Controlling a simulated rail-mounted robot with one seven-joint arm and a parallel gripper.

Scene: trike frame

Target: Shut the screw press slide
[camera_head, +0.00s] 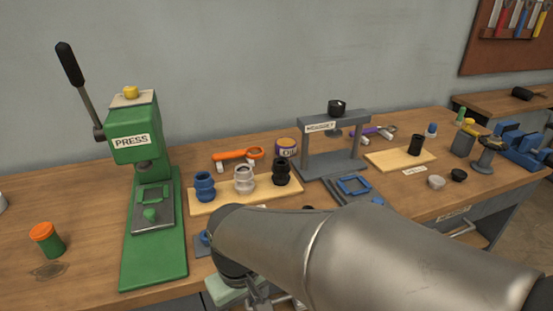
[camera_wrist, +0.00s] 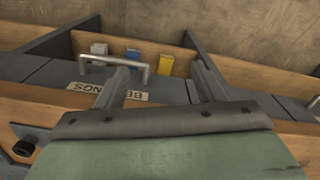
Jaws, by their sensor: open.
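The grey screw press (camera_head: 306,150) stands at the middle of the bench in the head view, an upright frame with a black knob on top and a label on its crossbar. Its dark slide (camera_head: 340,195) sticks out in front of the frame and carries a blue rectangular holder (camera_head: 353,185). Neither press nor slide shows in the wrist view.
A green press (camera_head: 165,215) stands at the left. A wooden board (camera_head: 225,198) with three bushings lies left of the slide. Another board (camera_head: 385,160) lies to its right. The wrist view shows a labelled drawer front (camera_wrist: 75,90) and several small blocks behind it.

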